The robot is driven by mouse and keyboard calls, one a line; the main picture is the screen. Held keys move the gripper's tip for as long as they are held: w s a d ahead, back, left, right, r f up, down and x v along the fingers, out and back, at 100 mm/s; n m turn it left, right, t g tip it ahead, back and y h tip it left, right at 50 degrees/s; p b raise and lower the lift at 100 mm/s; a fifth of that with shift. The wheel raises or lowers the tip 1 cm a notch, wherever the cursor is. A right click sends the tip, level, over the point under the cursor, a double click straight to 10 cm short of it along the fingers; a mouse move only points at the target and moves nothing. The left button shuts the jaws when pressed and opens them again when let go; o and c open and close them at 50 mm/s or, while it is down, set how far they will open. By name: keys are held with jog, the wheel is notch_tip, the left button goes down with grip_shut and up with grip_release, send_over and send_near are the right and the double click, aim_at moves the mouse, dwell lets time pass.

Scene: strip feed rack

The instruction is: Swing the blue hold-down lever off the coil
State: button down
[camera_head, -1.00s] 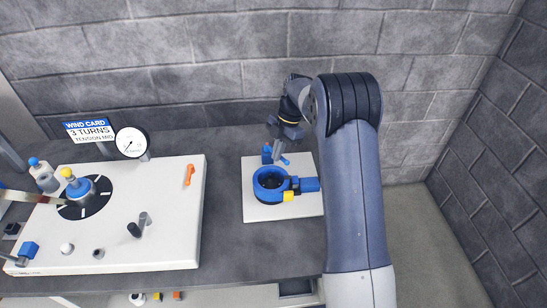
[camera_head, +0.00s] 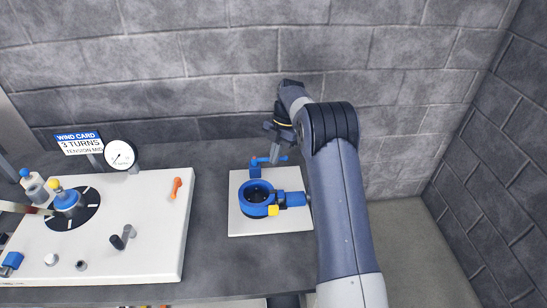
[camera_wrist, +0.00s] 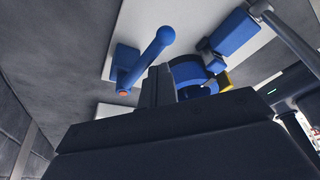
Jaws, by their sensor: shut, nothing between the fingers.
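The blue hold-down lever (camera_head: 277,159) stands on a post with an orange-red top at the back of a white plate (camera_head: 238,222). Its arm points right and slightly back, clear of the round blue coil holder (camera_head: 246,197) in front of it. In the wrist view the lever (camera_wrist: 147,60) is a blue bar with a rounded end, beside my fingers. My gripper (camera_head: 275,159) is shut and empty, low at the lever's arm; I cannot tell whether they touch. The coil holder (camera_wrist: 188,72) is partly hidden behind my fingers in the wrist view.
A blue block (camera_head: 295,199) and a yellow tab (camera_head: 273,210) sit at the holder's right and front. A white winding board (camera_head: 150,250) with knobs, a gauge (camera_head: 120,156) and a card (camera_head: 79,143) fills the left. A brick wall stands close behind.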

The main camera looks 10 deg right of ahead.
jog(key=shift+w+d, duration=0.15)
jog(key=shift+w, duration=0.25)
dwell(0.4)
